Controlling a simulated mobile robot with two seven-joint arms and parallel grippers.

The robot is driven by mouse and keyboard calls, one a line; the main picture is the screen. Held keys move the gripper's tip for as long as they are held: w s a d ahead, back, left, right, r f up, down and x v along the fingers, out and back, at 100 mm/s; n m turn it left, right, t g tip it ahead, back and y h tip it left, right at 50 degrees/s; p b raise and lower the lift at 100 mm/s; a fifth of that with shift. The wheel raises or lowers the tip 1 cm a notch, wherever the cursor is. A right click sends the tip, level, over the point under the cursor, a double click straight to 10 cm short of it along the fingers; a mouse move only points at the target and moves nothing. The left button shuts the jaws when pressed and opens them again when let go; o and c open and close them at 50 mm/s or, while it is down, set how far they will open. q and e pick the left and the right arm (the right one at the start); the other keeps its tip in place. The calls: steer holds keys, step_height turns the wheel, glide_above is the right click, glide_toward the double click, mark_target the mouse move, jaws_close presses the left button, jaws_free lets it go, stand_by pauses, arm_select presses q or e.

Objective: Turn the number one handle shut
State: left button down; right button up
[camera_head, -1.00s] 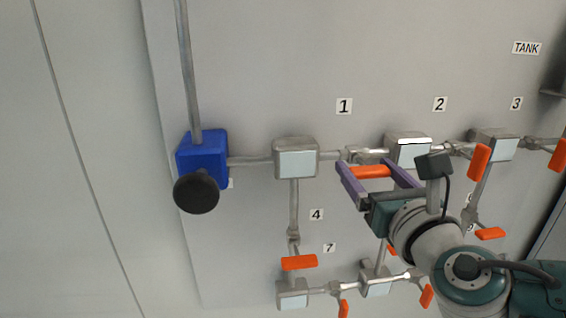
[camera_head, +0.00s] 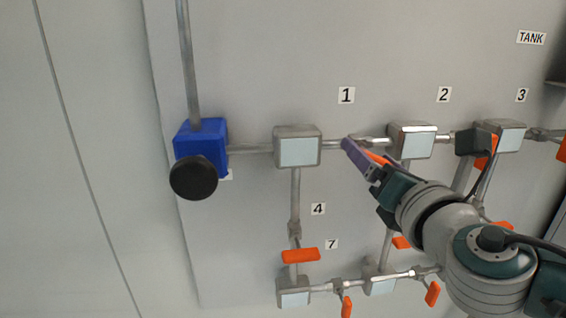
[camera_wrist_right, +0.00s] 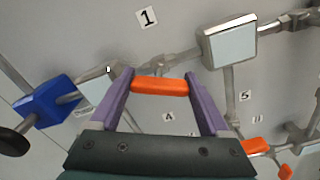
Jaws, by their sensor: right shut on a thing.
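The number one handle is an orange bar (camera_wrist_right: 160,87) on the pipe below the "1" label (camera_head: 346,95). In the head view only a sliver of its orange (camera_head: 376,158) shows beside my gripper. My right gripper (camera_head: 350,148) is at the handle, with its purple fingers seen nearly edge-on in the head view. In the right wrist view the fingers (camera_wrist_right: 160,86) stand at the two ends of the orange bar, shut on it. My left gripper is not in view.
A blue box (camera_head: 203,145) with a black knob (camera_head: 194,178) is at the left. The number four handle (camera_head: 300,255) is below. Grey blocks (camera_head: 298,148) and pipes flank the number one handle. Other orange handles are at the right and bottom.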

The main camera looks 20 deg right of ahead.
steer(key=m+b, duration=0.3)
steer(key=m, duration=0.3)
steer(key=shift+f+m, duration=0.15)
steer(key=shift+m, duration=0.15)
steer(key=m+b, duration=0.2)
steer(key=m, duration=0.1)
steer(key=shift+m+b, duration=0.35)
steer(key=shift+m, duration=1.25)
steer(key=o, duration=1.2)
steer(key=shift+b+v, duration=1.1)
steer(key=shift+v, duration=3.85)
steer(key=shift+d, duration=0.1)
